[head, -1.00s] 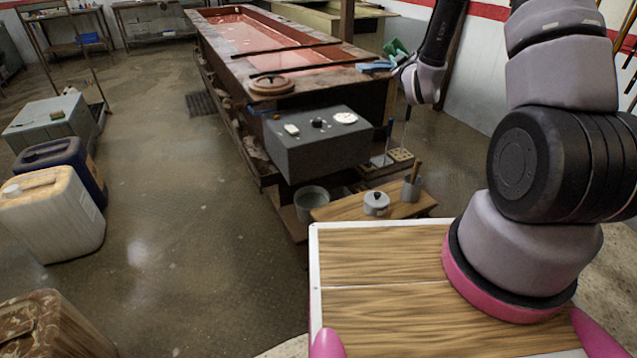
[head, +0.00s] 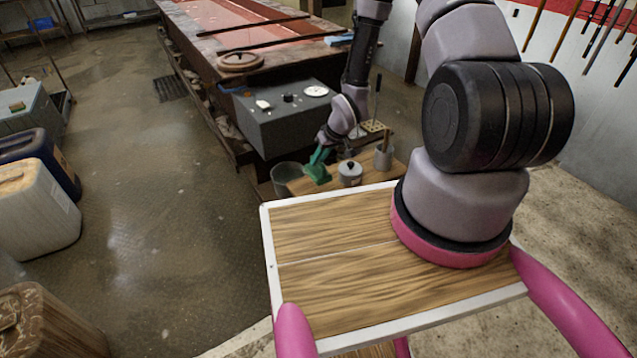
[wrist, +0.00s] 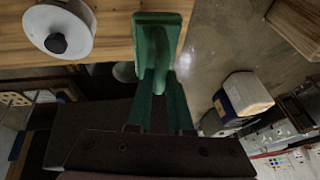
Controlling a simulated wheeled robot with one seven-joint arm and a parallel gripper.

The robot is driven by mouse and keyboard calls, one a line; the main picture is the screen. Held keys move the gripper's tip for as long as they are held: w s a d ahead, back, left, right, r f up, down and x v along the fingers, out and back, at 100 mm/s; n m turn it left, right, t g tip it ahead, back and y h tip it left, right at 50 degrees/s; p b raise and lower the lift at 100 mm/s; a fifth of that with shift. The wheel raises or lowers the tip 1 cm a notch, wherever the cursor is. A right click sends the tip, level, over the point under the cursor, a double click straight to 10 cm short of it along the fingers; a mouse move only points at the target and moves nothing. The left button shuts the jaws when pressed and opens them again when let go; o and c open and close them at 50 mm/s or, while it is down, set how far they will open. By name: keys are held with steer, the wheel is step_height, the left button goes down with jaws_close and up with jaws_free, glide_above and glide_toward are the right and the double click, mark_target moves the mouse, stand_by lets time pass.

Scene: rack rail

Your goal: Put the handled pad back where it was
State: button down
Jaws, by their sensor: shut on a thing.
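The handled pad (head: 317,174) is green and hangs at the end of my gripper (head: 322,154). In the wrist view my gripper's green fingers (wrist: 161,88) are shut on the handle of the pad (wrist: 156,22), with the pad beyond the fingertips. The pad is over the left part of the small wooden shelf (head: 303,186), left of the lidded pot (head: 349,175). I cannot tell whether it touches the wood. In the wrist view the pad is near the shelf's edge (wrist: 113,44), and the pot (wrist: 59,32) is to its left.
A grey box with a dial (head: 290,117) stands behind the shelf, close to my forearm. A bucket (head: 287,178) is at the shelf's left end, and a cup with a brush (head: 384,157) is right of the pot. A blue item (head: 338,40) lies on the tank's edge.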

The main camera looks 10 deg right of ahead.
mark_target(319, 175)
step_height(319, 175, down, 7)
steer(key=shift+f, duration=0.1)
steer(key=c, duration=0.8)
jaws_free()
steer(key=shift+d, duration=0.1)
